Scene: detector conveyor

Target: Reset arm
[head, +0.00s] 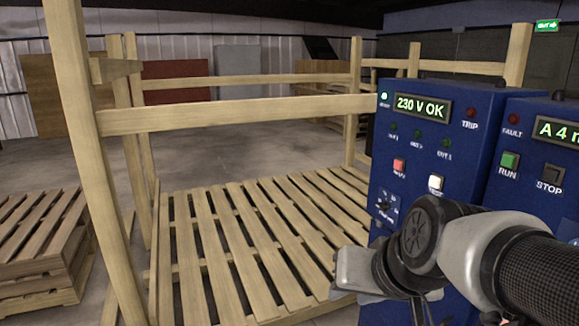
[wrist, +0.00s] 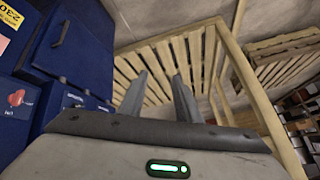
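My gripper shows in the wrist view (wrist: 158,85) with two grey fingers standing apart and nothing between them, so it is open and empty. In the wrist view it points towards the slatted wooden pallet frame, with blue cabinets to its left. In the head view my arm reaches in from the lower right, in front of the blue control cabinet (head: 384,170), and hides its lower part. The fingertips cannot be made out in the head view. The cabinet's display reads "230 V OK".
A second blue cabinet (head: 566,190) with a green RUN button and a STOP button stands at the right edge. A wooden pallet frame (head: 245,113) with posts and rails fills the middle. Stacked pallets (head: 38,240) stand at the left. Open concrete floor (head: 250,160) lies behind.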

